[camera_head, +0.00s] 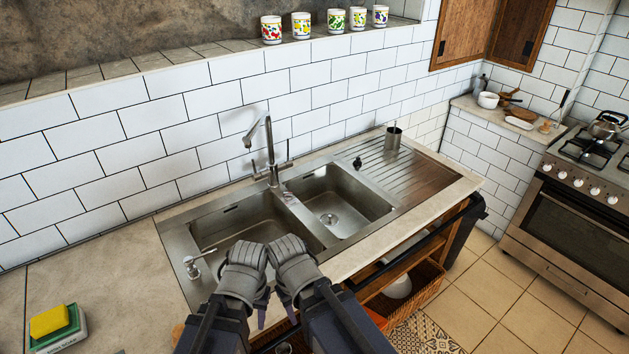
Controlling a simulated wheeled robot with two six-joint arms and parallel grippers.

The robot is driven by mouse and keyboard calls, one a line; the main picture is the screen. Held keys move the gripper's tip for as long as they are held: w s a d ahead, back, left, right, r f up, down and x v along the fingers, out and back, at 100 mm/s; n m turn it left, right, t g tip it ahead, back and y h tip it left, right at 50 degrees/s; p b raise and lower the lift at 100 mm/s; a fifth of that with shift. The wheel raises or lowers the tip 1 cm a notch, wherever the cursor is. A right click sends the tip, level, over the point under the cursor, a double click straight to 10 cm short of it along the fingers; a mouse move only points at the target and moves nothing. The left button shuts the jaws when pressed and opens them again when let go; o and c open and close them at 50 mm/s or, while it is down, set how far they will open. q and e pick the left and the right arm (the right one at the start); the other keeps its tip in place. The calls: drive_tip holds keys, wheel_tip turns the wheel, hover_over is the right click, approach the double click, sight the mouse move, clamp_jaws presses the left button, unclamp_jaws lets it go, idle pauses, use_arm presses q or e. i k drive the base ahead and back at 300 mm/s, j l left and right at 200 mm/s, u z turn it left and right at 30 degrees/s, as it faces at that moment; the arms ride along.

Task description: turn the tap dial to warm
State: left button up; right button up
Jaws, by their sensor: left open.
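The metal tap (269,160) stands upright at the back rim of the steel sink (196,288), close to the tiled wall. It has a tall angular spout and a slim handle on each side. The right handle (289,151) points up; the left handle (254,167) is partly lost against the tap. No warm mark can be read. My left gripper (262,304) is open and empty at the sink's front edge, well short of the tap. My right gripper (284,302) is close beside it; its fingers are mostly hidden, so its opening is unclear.
A soap dispenser (192,267) stands at the sink's left front. Several patterned cups line the ledge above. Both basins look empty.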

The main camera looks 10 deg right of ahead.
sight(288, 195)
drive_tip(key=i+l, duration=0.15)
drive_tip(key=l, duration=0.3)
drive_tip(key=i+l+z, duration=0.1)
drive_tip(key=l, duration=0.3)
drive_tip(key=i+l, duration=0.25)
drive_tip(key=l, duration=0.2)
drive_tip(key=i+l+z, duration=0.1)
drive_tip(key=l, duration=0.3)
drive_tip(key=i+l, duration=0.3)
drive_tip(key=l, duration=0.1)
